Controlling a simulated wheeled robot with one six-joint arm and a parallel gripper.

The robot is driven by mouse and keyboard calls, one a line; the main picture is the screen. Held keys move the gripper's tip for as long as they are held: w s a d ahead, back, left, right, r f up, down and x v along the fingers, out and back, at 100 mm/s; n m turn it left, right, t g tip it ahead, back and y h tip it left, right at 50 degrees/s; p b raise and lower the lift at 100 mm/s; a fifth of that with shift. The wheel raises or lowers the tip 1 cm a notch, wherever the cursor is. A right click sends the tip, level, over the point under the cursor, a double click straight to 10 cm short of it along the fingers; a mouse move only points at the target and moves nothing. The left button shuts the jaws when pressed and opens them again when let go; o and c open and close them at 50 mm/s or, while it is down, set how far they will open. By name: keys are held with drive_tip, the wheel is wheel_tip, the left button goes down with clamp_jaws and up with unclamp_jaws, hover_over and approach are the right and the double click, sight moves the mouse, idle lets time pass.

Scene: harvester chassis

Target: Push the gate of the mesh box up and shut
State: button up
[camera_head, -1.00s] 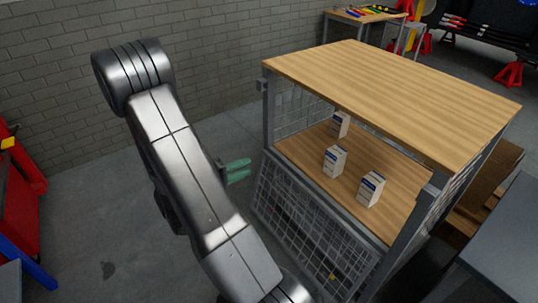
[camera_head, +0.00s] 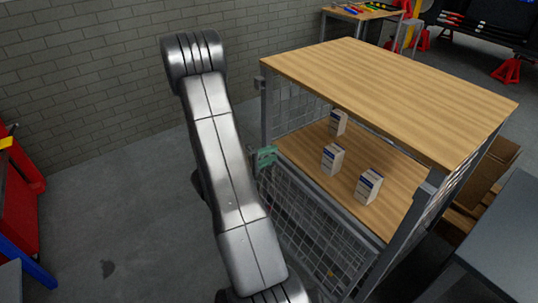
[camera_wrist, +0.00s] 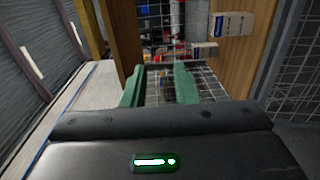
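The mesh box (camera_head: 384,82) has a wooden top and a wooden shelf, and its opening above the shelf is uncovered. Its mesh gate (camera_head: 318,228) hangs down below the shelf's front edge, partly hidden behind my arm. My gripper (camera_head: 266,156) is at the left end of the shelf edge, near the corner post. In the wrist view the two green fingers of my gripper (camera_wrist: 160,85) stand apart with nothing held between them. Mesh shows beyond and between them. I cannot tell whether they touch the gate.
Several small white cartons stand on the shelf, one near its front (camera_head: 369,186). A grey table (camera_head: 500,250) is at the right. A red cabinet (camera_head: 22,200) is at the left edge. A brick wall (camera_head: 100,90) is behind. The floor left of my arm is clear.

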clamp_jaws()
idle(0.4)
idle(0.9)
unclamp_jaws()
drive_tip(key=b+v, duration=0.1)
drive_tip(key=v, duration=1.2)
drive_tip(key=shift+s+a, duration=0.25)
drive_tip(key=shift+a, duration=0.1)
